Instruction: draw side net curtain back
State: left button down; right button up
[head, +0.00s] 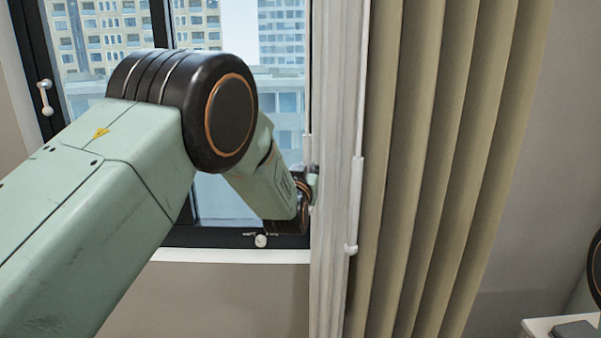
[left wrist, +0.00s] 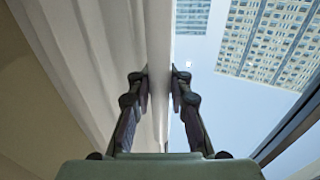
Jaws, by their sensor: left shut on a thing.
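The white net curtain (head: 335,120) hangs gathered in a narrow upright bundle at the right side of the window, beside the beige drape. My left gripper (head: 312,188) is at the curtain's left edge; its fingertips are mostly hidden in the head view. In the left wrist view, my left gripper (left wrist: 160,85) has its two dark fingers on either side of the net curtain's edge (left wrist: 153,40), shut on it. The curtain's folds spread to the left there. A thin white rod (head: 355,200) hangs along the bundle's right side. My right gripper is not in view.
A thick beige drape (head: 425,150) hangs in folds just right of the net curtain. The dark-framed window (head: 285,238) has a pale sill (head: 230,256) below it and a white handle (head: 45,97) at left. A white surface (head: 540,325) shows at the lower right.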

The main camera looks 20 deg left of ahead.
pick_arm(q)
jog(key=shift+d+f, duration=0.2)
jog(key=shift+d, duration=0.2)
jog(key=shift+s+a, duration=0.1)
jog(key=shift+a, duration=0.2)
jog(key=c, duration=1.7)
grip_release()
jog(key=shift+d, duration=0.15)
jog(key=shift+o, duration=1)
jog(key=shift+s+d, duration=0.1)
jog(key=shift+d, duration=0.1)
jog(key=shift+o, duration=1.4)
jog(key=shift+s+r, duration=0.1)
jog(key=shift+r, duration=0.05)
jog(key=shift+a, duration=0.35)
jog(key=shift+s+d, duration=0.15)
jog(key=shift+s, duration=0.05)
jog(key=s, duration=1.1)
jog(key=shift+s+d, duration=0.25)
jog(key=shift+d, duration=0.05)
